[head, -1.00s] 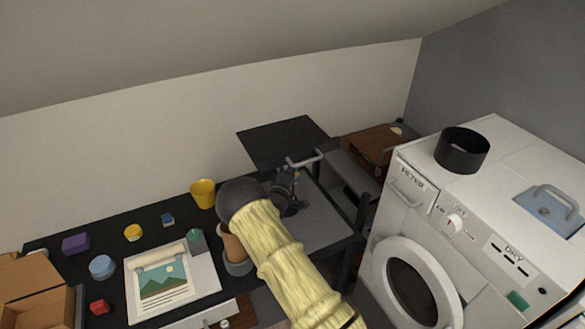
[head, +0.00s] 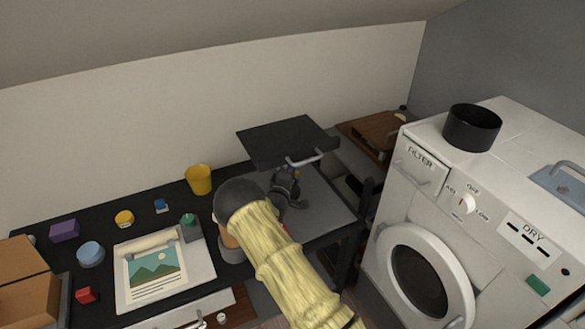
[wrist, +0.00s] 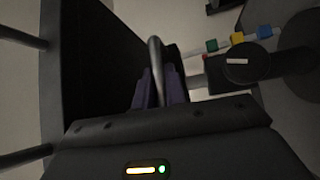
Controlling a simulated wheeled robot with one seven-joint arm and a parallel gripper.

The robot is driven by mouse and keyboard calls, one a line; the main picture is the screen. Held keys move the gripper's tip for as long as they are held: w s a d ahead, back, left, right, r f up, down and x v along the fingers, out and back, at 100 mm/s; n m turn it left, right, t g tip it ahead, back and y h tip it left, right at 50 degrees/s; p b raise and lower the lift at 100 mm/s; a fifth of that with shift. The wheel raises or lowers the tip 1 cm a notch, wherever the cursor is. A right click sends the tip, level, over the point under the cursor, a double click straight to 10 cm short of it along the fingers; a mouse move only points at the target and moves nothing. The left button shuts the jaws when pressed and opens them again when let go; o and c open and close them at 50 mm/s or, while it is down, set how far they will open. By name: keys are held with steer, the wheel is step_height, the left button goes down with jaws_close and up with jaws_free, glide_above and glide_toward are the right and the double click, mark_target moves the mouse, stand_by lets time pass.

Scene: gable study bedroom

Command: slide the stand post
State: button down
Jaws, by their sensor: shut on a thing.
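A black flat panel (head: 283,140) with a grey bar handle (head: 305,159) on its front edge stands above the back right of the black desk, over a grey plate (head: 318,213). No separate post can be made out clearly. My gripper (head: 288,182), at the end of my yellow-sleeved arm, is just below the handle. In the wrist view, the dark purplish fingers of my gripper (wrist: 160,90) are shut around the grey bar handle (wrist: 156,58), with the black panel (wrist: 105,60) beside it. My arm hides part of the desk.
A white dryer (head: 415,200) with a black pot (head: 472,127) on top stands close at right. The desk holds a yellow cup (head: 199,179), a picture sheet (head: 160,270), small coloured pieces and a cardboard box (head: 25,285) at left. A brown case (head: 380,139) lies behind.

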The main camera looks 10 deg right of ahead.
steer(key=shift+s+f+b, duration=0.1)
steer(key=shift+f+b, duration=0.5)
steer(key=shift+f, duration=0.7)
steer(key=c, duration=1.5)
jaws_free()
steer(key=shift+o, duration=0.2)
steer(key=b+v, duration=0.3)
steer(key=v, duration=1.4)
steer(key=shift+a, duration=0.2)
